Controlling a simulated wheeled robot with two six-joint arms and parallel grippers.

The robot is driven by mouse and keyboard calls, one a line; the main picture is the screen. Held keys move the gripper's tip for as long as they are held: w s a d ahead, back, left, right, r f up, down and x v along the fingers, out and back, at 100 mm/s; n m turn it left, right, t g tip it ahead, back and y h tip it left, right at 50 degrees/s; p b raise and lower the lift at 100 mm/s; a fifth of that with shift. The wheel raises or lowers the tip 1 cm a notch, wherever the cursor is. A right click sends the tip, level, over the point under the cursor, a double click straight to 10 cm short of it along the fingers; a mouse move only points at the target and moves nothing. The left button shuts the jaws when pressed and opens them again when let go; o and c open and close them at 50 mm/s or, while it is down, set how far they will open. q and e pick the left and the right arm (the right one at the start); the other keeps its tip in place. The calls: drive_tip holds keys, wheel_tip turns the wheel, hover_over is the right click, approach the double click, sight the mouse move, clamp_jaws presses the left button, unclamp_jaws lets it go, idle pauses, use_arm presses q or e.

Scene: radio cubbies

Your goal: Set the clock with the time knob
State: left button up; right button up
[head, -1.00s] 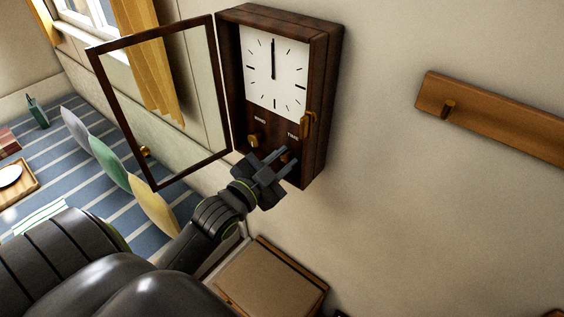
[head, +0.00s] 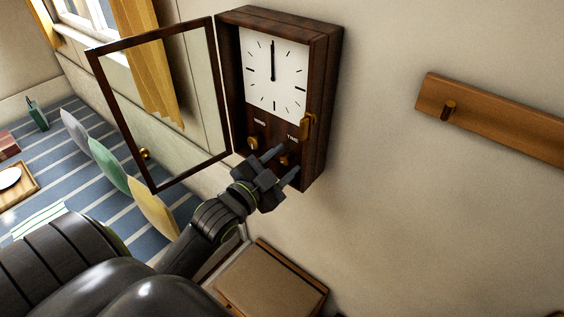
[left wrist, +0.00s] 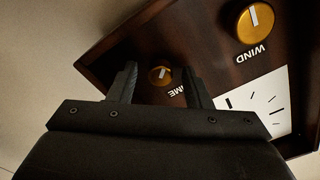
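The wall clock (head: 327,90) is a dark wooden case with a white dial (head: 274,75); both hands point straight up toward twelve. Its glass door (head: 162,105) stands open to the left. The brass time knob (head: 285,159) is at the lower right of the panel, and the time knob (left wrist: 160,75) also shows in the left wrist view between my fingers. My left gripper (head: 279,163) is open in front of it, with one finger on each side; I cannot tell whether they touch it. The wind knob (head: 253,142) is to the left. My right gripper is not in view.
A brass latch (head: 308,126) is on the case's right edge. A wooden peg rail (head: 500,118) is on the wall at right. A brown-topped box (head: 266,285) is below the clock. A blue striped surface (head: 90,190) lies at left.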

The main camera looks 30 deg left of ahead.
use_arm(q)
drive_tip(key=shift+s, duration=0.5)
drive_tip(key=s+a+p, duration=0.1)
drive_tip(key=s+p, duration=0.5)
drive_tip(key=s, duration=1)
drive_tip(key=shift+s+a, duration=0.15)
drive_tip(key=shift+s, duration=0.05)
